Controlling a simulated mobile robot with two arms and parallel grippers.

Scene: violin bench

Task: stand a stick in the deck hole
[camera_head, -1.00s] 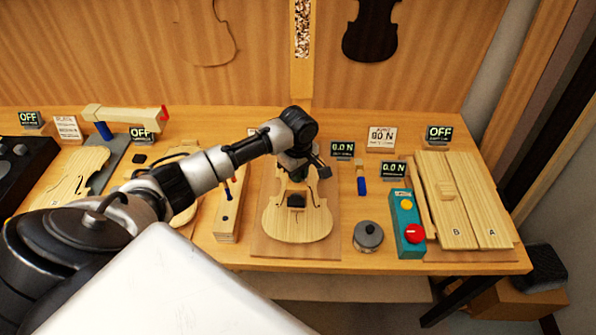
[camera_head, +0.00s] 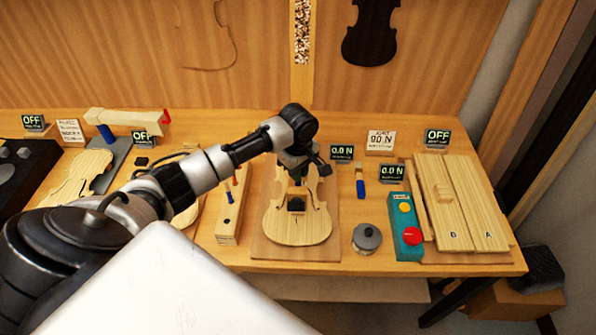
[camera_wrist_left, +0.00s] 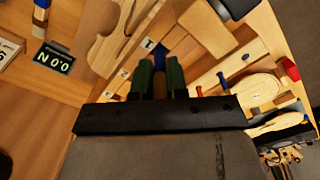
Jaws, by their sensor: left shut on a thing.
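My left gripper (camera_head: 296,178) is over the upper part of the pale violin plate (camera_head: 297,226) in the head view. In the left wrist view its green fingers (camera_wrist_left: 160,78) are shut on a stick (camera_wrist_left: 160,55) with a blue end and a brown part between the fingers. A long wooden block (camera_head: 228,225) left of the plate bears an orange stick (camera_head: 234,181) and a blue stick (camera_head: 229,196). I cannot make out the deck hole. My right gripper is not in view.
A dark block (camera_head: 296,204) sits on the plate. To the right are a round grey pot (camera_head: 367,238), a teal button box (camera_head: 406,226), a blue-handled tool (camera_head: 361,188) and boards (camera_head: 460,205). A pale violin body (camera_head: 78,177) lies at left. Small displays line the back.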

